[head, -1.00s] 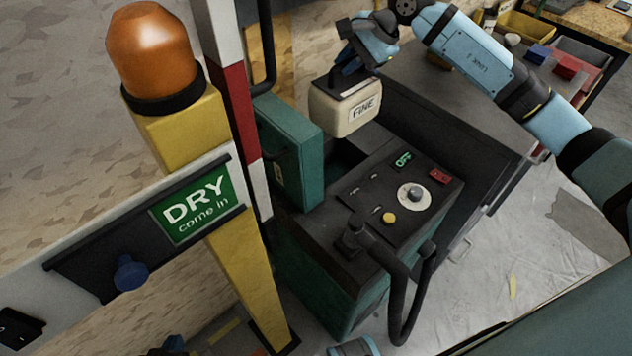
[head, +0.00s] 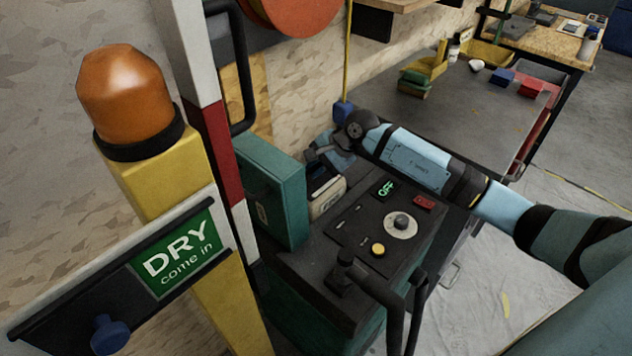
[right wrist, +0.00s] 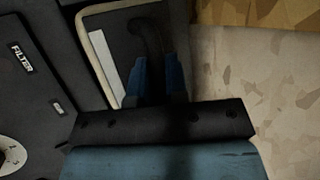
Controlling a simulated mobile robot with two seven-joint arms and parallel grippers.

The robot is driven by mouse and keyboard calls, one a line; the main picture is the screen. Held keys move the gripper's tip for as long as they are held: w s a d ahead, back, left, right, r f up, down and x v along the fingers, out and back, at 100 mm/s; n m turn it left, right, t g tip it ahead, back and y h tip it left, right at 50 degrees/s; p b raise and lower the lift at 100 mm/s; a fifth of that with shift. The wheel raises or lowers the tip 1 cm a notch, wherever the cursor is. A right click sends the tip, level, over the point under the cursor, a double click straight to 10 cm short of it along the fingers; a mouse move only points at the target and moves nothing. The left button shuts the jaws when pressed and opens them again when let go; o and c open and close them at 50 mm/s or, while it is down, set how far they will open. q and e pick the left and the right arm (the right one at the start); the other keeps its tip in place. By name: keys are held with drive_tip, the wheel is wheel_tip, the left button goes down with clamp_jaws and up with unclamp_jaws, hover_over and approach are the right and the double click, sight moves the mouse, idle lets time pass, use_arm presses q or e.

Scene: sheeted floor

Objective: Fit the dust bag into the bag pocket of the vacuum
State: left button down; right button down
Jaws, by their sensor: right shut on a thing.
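The dust bag (head: 328,200), a cream block with a dark top plate, sits low at the vacuum's pocket opening, between the green lid and the control panel. Its lower part is hidden by the panel edge, so its depth in the pocket cannot be told. My right gripper (head: 322,158) is above it, shut on its dark handle. In the right wrist view, the blue fingers (right wrist: 155,80) hold the handle over the bag's dark top (right wrist: 122,38) with its cream rim. The vacuum (head: 300,268) is dark green with a black top. My left gripper is out of view.
The green lid (head: 272,190) stands open beside the pocket. A yellow post with an orange lamp (head: 124,95) and a DRY sign (head: 178,252) stand at the left. A black handle (head: 395,300) rises in front. A grey workbench (head: 440,105) with small boxes is behind.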

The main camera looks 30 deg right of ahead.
sight(317, 179)
drive_tip(key=shift+f, duration=2.35)
drive_tip(key=shift+f+b, duration=0.1)
drive_tip(key=shift+b, duration=0.2)
drive_tip(key=c, duration=1.1)
unclamp_jaws()
drive_tip(key=shift+r+p, duration=0.25)
drive_tip(key=shift+p, duration=0.05)
drive_tip(key=v, duration=1)
drive_tip(key=shift+s+d+r, duration=0.1)
drive_tip(key=shift+d, duration=0.05)
drive_tip(key=shift+s+d+r, duration=0.2)
drive_tip(key=shift+d+r, duration=0.1)
drive_tip(key=shift+r, duration=0.25)
